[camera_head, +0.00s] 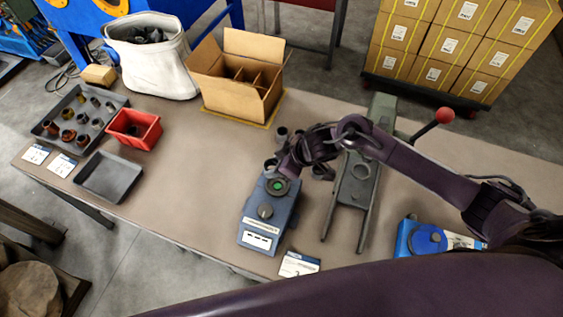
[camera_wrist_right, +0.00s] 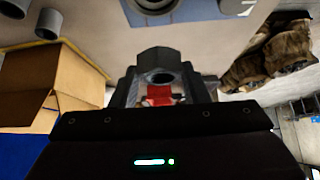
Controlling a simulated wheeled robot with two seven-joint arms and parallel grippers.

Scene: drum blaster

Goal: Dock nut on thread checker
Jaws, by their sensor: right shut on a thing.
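The thread checker is the blue box (camera_head: 268,218) on the table, with a dark knob and a round green-lit socket at its far end. Part of it shows at the top of the right wrist view (camera_wrist_right: 152,12). My right gripper (camera_head: 280,168) is just beyond the socket end and above the table. In the right wrist view, its two fingers are closed on a grey hex nut (camera_wrist_right: 158,62), with the nut's bore showing. The nut appears apart from the checker. In the head view the nut is small and hard to separate from the fingers. My left gripper is not in view.
A grey press with a red-knobbed lever (camera_head: 362,170) stands right of the checker. An open carton (camera_head: 232,92), red bin (camera_head: 118,128), parts tray (camera_head: 50,112) and empty tray (camera_head: 104,180) are left. A blue device (camera_head: 408,238) sits right. Table between empty tray and checker is clear.

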